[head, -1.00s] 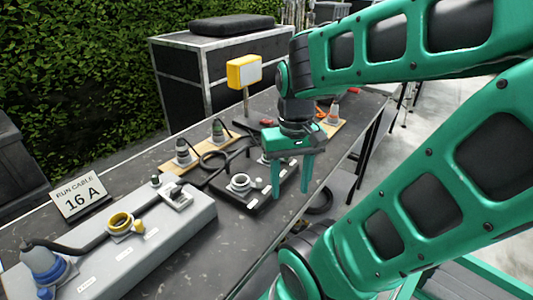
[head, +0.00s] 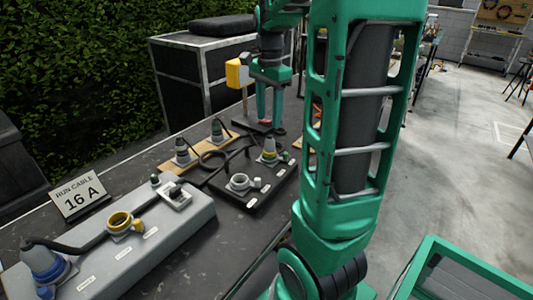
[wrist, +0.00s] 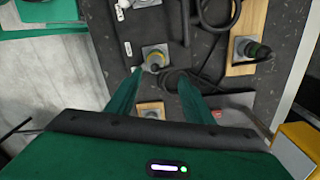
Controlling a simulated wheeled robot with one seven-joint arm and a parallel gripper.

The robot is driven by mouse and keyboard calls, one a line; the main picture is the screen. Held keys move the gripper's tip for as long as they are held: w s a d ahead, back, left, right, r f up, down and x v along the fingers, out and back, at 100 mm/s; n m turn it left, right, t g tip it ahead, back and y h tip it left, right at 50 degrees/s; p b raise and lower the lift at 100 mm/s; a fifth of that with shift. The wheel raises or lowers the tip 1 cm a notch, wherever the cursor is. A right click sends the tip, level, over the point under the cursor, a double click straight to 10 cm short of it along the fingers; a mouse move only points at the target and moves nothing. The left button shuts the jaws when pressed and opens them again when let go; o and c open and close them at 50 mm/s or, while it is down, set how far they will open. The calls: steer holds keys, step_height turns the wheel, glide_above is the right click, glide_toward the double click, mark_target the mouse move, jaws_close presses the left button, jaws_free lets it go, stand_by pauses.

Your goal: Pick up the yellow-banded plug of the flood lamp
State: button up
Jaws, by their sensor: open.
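The yellow-banded plug (head: 269,150) is grey-green with a yellow band and stands upright at the far end of the black socket box (head: 242,203). It also shows in the wrist view (wrist: 153,58), just beyond my fingertips and nearer the left one. A cable runs from near it. The yellow flood lamp (head: 237,73) stands on a post behind, partly hidden by my arm. My gripper (head: 268,118) is open and empty, pointing down over the table beyond the plug. In the wrist view its two fingers (wrist: 160,75) are spread apart with nothing between them.
Two other plugs (head: 182,151) (head: 217,131) stand on a wooden board left of the black box, with black cable looped around. A grey distribution box (head: 150,245) with a blue plug (head: 45,265) is in front. A "RUN CABLE 16 A" sign (head: 77,198) stands beside it.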

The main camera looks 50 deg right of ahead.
mark_target(270, 138)
step_height(270, 138, down, 3)
steer(key=shift+f, duration=0.1)
steer(key=shift+s+f, duration=0.25)
steer(key=shift+f, duration=1.1)
steer(key=shift+s+f, duration=0.2)
steer(key=shift+f, duration=1.1)
jaws_close()
